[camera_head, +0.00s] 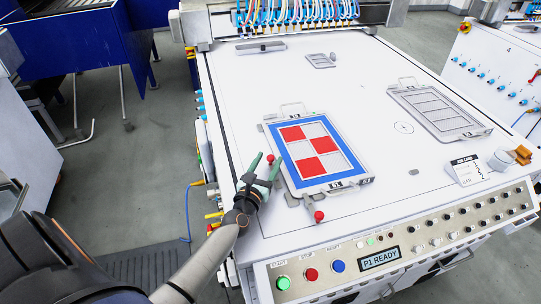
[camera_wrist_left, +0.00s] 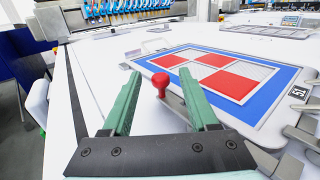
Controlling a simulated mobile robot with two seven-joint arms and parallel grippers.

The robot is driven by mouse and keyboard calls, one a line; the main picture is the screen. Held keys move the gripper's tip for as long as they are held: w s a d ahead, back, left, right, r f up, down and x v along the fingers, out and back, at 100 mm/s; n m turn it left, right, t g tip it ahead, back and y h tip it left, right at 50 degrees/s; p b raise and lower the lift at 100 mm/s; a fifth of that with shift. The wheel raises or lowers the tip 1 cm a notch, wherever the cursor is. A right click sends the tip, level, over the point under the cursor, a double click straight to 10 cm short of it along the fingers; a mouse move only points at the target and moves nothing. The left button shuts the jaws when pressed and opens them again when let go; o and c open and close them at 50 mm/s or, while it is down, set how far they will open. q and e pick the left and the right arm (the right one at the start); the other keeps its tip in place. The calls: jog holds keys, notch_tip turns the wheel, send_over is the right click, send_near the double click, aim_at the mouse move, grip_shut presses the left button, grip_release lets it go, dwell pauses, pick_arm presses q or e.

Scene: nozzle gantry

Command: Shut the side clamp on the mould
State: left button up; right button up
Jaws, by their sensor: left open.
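The mould (camera_head: 320,182) is a flat tray with a blue border and red and white squares, lying on the white table. It also shows in the left wrist view (camera_wrist_left: 224,103). The side clamp's red knob (camera_head: 270,158) stands by the mould's left edge. In the left wrist view the knob (camera_wrist_left: 160,80) appears between my fingertips, with no visible contact. Part of the clamp's metal is hidden behind a finger. My left gripper (camera_head: 264,165) is open with green fingers, left of the mould. My right gripper is not in view.
Another red-knobbed clamp (camera_head: 319,215) sits at the mould's front edge. A grey tray (camera_head: 438,110) lies to the right. A button panel (camera_head: 395,245) runs along the front. Hoses (camera_head: 297,12) hang at the back.

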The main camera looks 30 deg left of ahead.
pick_arm(q)
jog(key=shift+x, duration=1.2)
jog(key=shift+c, duration=0.3)
grip_shut()
